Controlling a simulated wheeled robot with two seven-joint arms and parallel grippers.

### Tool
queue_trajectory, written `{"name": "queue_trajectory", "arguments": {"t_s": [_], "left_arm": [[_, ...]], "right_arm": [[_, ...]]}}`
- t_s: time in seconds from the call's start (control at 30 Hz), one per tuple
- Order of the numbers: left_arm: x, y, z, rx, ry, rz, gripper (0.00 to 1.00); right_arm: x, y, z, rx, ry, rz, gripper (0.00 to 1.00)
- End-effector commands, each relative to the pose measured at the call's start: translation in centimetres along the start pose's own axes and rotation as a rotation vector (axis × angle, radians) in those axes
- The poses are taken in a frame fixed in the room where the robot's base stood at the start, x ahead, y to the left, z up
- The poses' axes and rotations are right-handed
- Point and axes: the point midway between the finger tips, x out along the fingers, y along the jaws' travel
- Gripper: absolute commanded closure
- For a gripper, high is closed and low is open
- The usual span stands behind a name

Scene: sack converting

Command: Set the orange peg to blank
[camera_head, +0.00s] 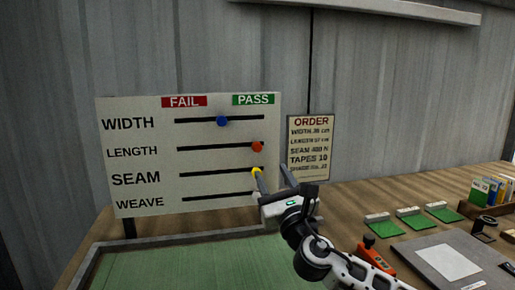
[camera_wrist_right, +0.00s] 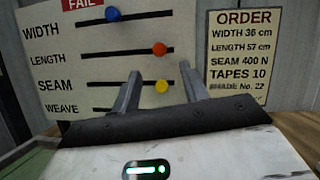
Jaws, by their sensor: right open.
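My left gripper is not in view.
A blue peg (camera_head: 222,121) sits mid-slot at WIDTH. A yellow peg (camera_head: 257,172) sits near the right end of SEAM, close to my fingers. The right end of the WEAVE slot is partly hidden by my gripper. An order sign (camera_head: 310,150) stands right of the board.

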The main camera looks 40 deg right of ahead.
Motion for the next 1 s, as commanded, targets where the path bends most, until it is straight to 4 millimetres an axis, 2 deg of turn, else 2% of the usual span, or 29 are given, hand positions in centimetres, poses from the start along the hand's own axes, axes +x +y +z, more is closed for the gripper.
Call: {"name": "queue_trajectory", "arguments": {"t_s": [0.03, 0.2, 0.43, 0.6, 0.9, 0.93, 1.0], "left_arm": [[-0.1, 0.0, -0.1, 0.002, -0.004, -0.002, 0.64], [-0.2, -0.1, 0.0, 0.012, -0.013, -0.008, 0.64], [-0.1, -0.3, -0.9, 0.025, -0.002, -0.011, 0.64], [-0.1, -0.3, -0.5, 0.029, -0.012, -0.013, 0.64], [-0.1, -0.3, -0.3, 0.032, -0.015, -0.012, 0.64], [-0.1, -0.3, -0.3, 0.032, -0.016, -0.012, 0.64], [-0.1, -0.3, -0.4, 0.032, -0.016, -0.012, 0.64]], "right_arm": [[1.4, -0.1, 0.3, 0.001, -0.003, -0.002, 0.56], [4.8, -0.1, 0.3, 0.002, -0.002, -0.002, 0.56], [8.2, 0.0, 0.0, 0.003, 0.001, -0.002, 0.56], [9.4, 0.1, -0.1, 0.004, 0.002, 0.001, 0.56], [9.6, 0.1, -0.1, 0.003, 0.003, 0.001, 0.56], [9.6, 0.1, -0.1, 0.003, 0.003, 0.001, 0.58], [9.5, 0.1, -0.1, 0.003, 0.003, 0.001, 0.78]]}}
